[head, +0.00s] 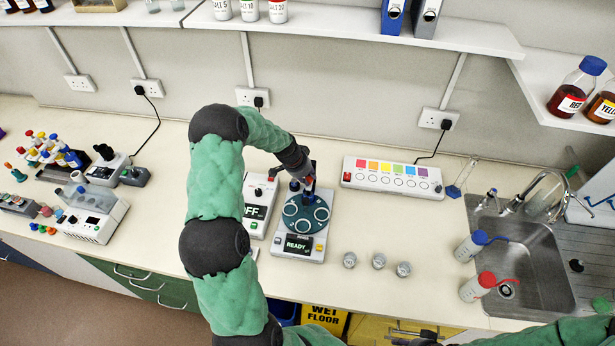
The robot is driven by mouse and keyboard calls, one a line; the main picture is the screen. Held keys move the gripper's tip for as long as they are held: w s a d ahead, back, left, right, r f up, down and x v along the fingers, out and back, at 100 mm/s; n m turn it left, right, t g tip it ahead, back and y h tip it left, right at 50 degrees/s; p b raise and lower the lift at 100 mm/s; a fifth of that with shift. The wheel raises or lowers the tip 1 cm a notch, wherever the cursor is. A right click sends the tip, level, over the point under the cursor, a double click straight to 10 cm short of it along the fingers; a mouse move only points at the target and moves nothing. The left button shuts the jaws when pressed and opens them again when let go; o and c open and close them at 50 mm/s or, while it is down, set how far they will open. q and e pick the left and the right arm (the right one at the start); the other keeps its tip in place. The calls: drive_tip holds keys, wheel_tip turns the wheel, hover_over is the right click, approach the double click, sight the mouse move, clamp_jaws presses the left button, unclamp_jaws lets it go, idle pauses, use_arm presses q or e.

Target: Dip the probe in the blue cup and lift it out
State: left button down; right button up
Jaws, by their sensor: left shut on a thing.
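My left gripper (305,178) is over the back of the round teal carousel on the READY device (299,250). It is shut on a slim dark and blue thing, which looks like the probe (309,197). The probe's lower end is over or at the carousel, and I cannot tell whether it is inside anything. Three small clear cups stand in front to the right: left (350,260), middle (378,261), right (404,269). None looks clearly blue from here. My right arm crosses the bottom right corner, and its gripper does not show.
A device reading OFF (256,212) stands close left of the READY device. A white strip with coloured squares (392,178) lies behind right. A sink (535,260) and two wash bottles, blue-capped (470,246) and red-capped (476,288), are at the right.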

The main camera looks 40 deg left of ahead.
use_arm(q)
wheel_tip(320, 180, up, 5)
drive_tip(key=shift+r, duration=0.2)
drive_tip(key=shift+w+a+r, duration=0.1)
drive_tip(key=shift+w+r, duration=0.05)
drive_tip(key=shift+r, duration=0.05)
drive_tip(key=c, duration=1)
unclamp_jaws()
drive_tip(key=shift+r, duration=0.1)
drive_tip(key=shift+c, duration=0.2)
drive_tip(key=v, duration=1.2)
